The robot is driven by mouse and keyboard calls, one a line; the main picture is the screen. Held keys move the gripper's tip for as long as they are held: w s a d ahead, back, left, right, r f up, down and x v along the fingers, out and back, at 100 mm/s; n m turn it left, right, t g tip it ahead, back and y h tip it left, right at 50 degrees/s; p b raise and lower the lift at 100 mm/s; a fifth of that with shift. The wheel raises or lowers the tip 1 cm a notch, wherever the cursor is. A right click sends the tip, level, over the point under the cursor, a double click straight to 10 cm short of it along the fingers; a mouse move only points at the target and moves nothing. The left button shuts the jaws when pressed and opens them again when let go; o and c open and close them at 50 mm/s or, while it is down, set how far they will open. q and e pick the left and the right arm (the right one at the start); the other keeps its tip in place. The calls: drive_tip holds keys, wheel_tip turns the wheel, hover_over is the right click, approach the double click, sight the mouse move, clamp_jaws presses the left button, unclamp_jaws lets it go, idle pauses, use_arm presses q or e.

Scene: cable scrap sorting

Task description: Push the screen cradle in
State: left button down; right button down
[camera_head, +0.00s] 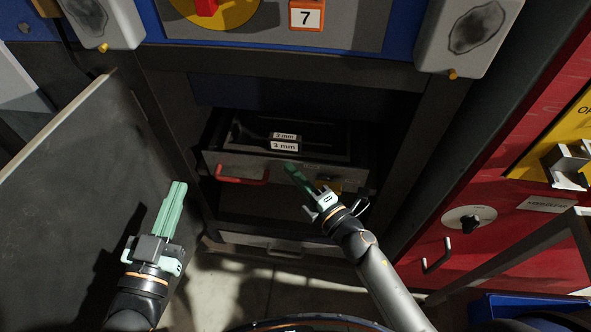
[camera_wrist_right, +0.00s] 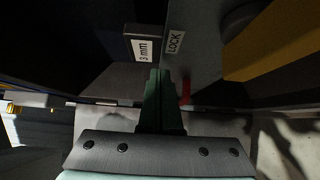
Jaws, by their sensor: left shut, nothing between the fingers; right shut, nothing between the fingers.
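The screen cradle (camera_head: 288,168) is a grey-fronted drawer in the dark cabinet opening, with "3 mm" labels and a red handle (camera_head: 242,178) at its front left. It appears to stand partly out of the opening. My right gripper (camera_head: 291,170) is shut and empty, its green fingertips at the middle of the cradle's front; I cannot tell whether they touch. My left gripper (camera_head: 177,188) is shut and empty, left of the cradle.
An open dark door (camera_head: 75,170) stands at the left, close to my left gripper. A red cabinet (camera_head: 500,235) with a dial and hook is at the right. Grey boxes hang at the upper left and upper right. A lower drawer front (camera_head: 270,245) is below the cradle.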

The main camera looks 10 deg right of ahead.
sight(298, 154)
idle(0.3)
drive_tip(key=shift+w, duration=0.1)
drive_tip(key=w, duration=0.1)
drive_tip(key=w+d, duration=0.1)
drive_tip(key=w, duration=0.2)
drive_tip(key=shift+w+d, duration=0.2)
drive_tip(key=shift+d, duration=0.05)
use_arm(q)
drive_tip(key=shift+s+f, duration=0.1)
drive_tip(key=shift+f, duration=0.25)
use_arm(e)
drive_tip(key=shift+w+d+r, duration=0.15)
use_arm(q)
drive_tip(key=shift+s, duration=0.1)
